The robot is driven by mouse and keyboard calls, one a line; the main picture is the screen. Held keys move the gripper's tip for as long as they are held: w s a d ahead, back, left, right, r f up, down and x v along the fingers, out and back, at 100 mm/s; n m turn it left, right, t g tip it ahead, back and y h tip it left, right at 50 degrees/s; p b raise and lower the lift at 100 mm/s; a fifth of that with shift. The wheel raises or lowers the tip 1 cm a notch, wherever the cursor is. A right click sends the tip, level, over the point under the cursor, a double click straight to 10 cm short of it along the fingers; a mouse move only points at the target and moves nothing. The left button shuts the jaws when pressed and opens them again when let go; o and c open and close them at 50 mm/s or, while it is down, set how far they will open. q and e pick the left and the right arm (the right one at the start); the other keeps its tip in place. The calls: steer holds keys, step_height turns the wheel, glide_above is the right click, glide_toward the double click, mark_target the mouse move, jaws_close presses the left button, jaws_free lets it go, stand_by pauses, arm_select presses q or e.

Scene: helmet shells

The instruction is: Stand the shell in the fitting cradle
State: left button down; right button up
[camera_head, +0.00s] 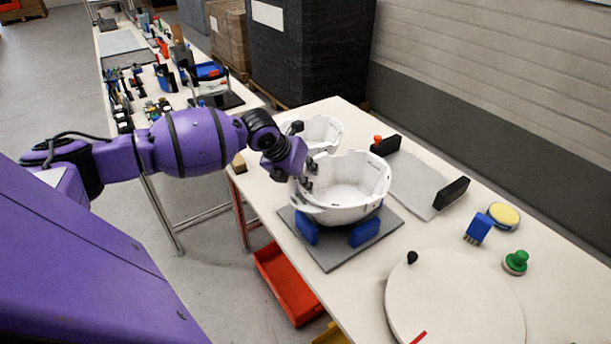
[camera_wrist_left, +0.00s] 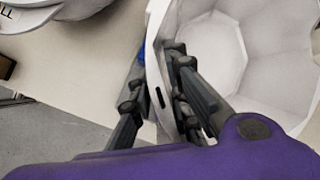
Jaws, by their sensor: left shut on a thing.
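A white helmet shell (camera_head: 350,185), hollow side up, sits over the fitting cradle, a grey plate (camera_head: 330,255) with blue blocks (camera_head: 365,232). It appears to rest on the blocks, but the contact underneath is hidden. My left gripper (camera_head: 304,184) is shut on the shell's left rim. In the left wrist view my gripper (camera_wrist_left: 160,95) has its fingers on either side of the shell's wall, with the white inside of the shell (camera_wrist_left: 222,45) to the right. My right gripper is not in view.
A second white shell (camera_head: 322,131) stands just behind. A grey plate with black end blocks (camera_head: 415,182) lies to the right. A round white board (camera_head: 455,305), blue brush (camera_head: 479,228), yellow-topped disc (camera_head: 503,215) and green knob (camera_head: 515,262) are nearer. A red bin (camera_head: 285,285) is below the table.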

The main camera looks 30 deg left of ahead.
arm_select(q)
steer(key=shift+f, duration=0.1)
steer(key=c, duration=1.6)
jaws_free()
steer(key=shift+f, duration=0.1)
steer(key=shift+v, duration=6.1)
